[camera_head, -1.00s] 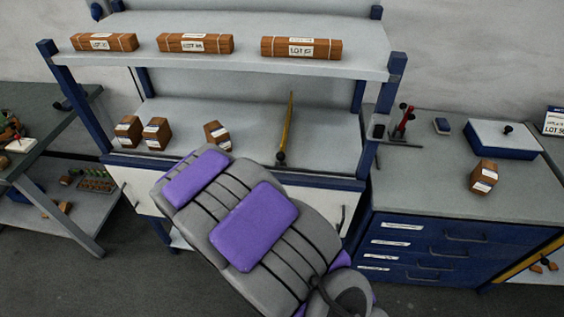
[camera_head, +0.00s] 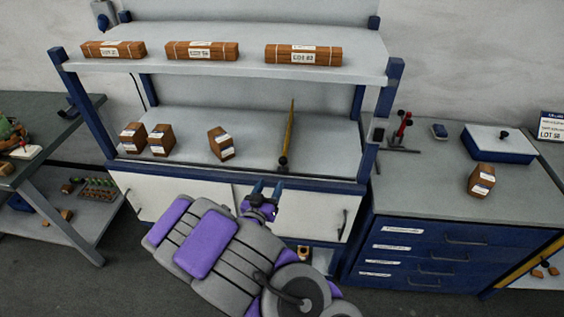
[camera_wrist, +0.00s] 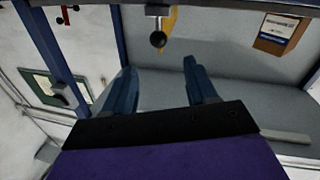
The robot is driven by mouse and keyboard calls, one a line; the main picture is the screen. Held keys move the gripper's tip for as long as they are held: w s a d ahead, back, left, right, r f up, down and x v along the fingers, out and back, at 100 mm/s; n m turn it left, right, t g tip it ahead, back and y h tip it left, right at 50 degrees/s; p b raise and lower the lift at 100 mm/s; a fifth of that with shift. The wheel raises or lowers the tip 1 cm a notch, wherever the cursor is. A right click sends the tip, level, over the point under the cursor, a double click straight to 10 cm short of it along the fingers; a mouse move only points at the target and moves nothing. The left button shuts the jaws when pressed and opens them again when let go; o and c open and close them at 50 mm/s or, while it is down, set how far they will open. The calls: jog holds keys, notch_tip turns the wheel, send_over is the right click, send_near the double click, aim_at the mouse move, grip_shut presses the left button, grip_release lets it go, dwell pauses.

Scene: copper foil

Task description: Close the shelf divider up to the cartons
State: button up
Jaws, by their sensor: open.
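The yellow shelf divider (camera_head: 288,135) stands on the lower shelf (camera_head: 250,132), right of its middle, with a dark knob (camera_head: 283,161) at its front end. Three brown cartons stand left of it: the nearest carton (camera_head: 221,143), with a wide gap to the divider, then a second (camera_head: 161,140) and a third (camera_head: 132,137). My gripper (camera_head: 268,187) is open and empty, below and in front of the knob. In the wrist view, the knob (camera_wrist: 158,39) lies beyond and between my open fingers (camera_wrist: 160,86), apart from them. One carton (camera_wrist: 278,32) shows at the upper right.
The upper shelf (camera_head: 220,65) above holds long wrapped bundles. Blue posts (camera_head: 381,103) frame the shelf. At right, a bench (camera_head: 430,190) holds a carton (camera_head: 481,180), a blue-edged box (camera_head: 498,145) and a red-handled tool (camera_head: 403,122). The shelf between divider and nearest carton is clear.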

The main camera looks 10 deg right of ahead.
aim_at(281, 164)
jog(key=b+x, duration=0.2)
jog(key=x, duration=1.1)
jog(key=shift+s+d+f, duration=0.1)
grip_shut()
dwell(0.4)
